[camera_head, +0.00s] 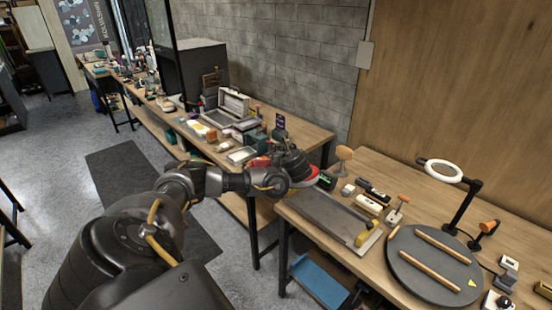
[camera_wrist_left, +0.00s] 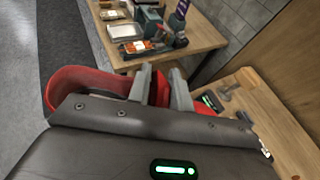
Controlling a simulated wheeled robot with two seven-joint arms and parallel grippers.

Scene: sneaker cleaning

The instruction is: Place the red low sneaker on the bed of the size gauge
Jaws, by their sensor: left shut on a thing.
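The red low sneaker (camera_head: 312,180) is mostly hidden behind my left gripper (camera_head: 296,168) in the head view. In the left wrist view the red sneaker (camera_wrist_left: 90,80) shows on both sides of the fingers. My left gripper (camera_wrist_left: 161,88) is shut on it, with its upper edge between the fingers. The sneaker is held up near the left end of the size gauge, whose long grey bed (camera_head: 325,216) lies on the right workbench. A yellow block (camera_head: 367,233) stands at the gauge's near right end. My right gripper is not in view.
A dark round turntable (camera_head: 430,274) with two wooden bars lies right of the gauge. Small tools and a wooden-topped stand (camera_head: 344,153) line the gauge's back side. A ring lamp (camera_head: 440,170) stands farther right. A gap separates this bench from the cluttered left bench (camera_head: 312,137).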

